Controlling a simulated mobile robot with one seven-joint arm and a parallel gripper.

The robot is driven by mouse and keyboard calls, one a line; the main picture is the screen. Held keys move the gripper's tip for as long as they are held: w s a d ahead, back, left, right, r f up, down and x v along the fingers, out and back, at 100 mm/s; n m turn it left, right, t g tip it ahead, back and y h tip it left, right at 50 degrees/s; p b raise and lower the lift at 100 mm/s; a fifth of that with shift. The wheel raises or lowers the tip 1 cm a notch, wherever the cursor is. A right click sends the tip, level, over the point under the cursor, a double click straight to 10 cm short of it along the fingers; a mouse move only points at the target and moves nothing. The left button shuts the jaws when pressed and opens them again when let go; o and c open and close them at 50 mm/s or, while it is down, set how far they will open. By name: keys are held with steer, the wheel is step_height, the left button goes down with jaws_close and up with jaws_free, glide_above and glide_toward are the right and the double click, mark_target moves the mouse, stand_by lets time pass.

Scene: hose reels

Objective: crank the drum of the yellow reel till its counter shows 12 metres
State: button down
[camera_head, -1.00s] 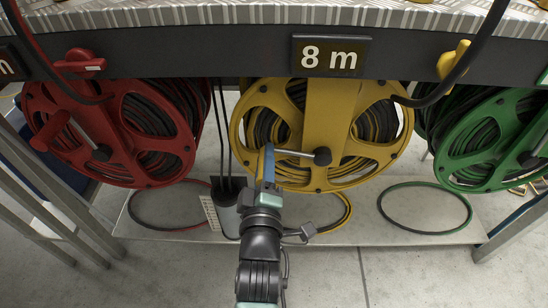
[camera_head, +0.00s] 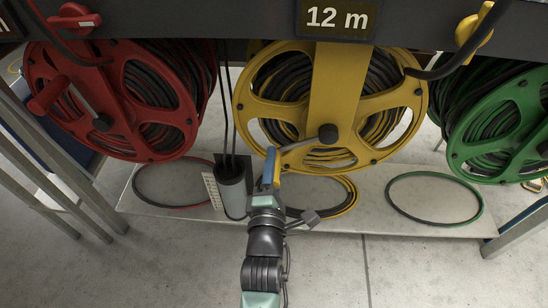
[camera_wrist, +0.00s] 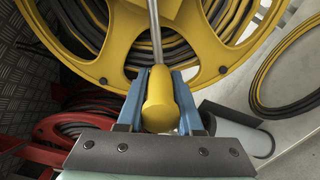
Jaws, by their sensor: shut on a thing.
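The yellow reel (camera_head: 330,62) hangs in the middle under the bench, with black-and-yellow hose on its drum. Its counter (camera_head: 337,18) above reads 12 m. A metal crank arm runs from the dark hub (camera_head: 328,133) to the lower left, ending in a yellow crank handle (camera_wrist: 159,100). My gripper (camera_head: 270,165) is at the reel's lower left; in the wrist view its blue fingers (camera_wrist: 160,88) are shut on that handle, one on each side. The fingertips are partly hidden behind the handle. The yellow reel also fills the top of the wrist view (camera_wrist: 206,43).
A red reel (camera_head: 150,148) is on the left and a green reel (camera_head: 462,148) on the right. A grey cylinder (camera_head: 232,194) stands on the low shelf (camera_head: 370,205) close left of my gripper. Hose loops lie on this shelf. The floor in front is clear.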

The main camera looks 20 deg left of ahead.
steer(key=shift+d+f, duration=0.1)
steer(key=shift+f, duration=0.05)
stand_by(0.3)
steer(key=c, duration=0.6)
jaws_free()
steer(key=p+v, duration=0.4)
steer(key=v, duration=0.9)
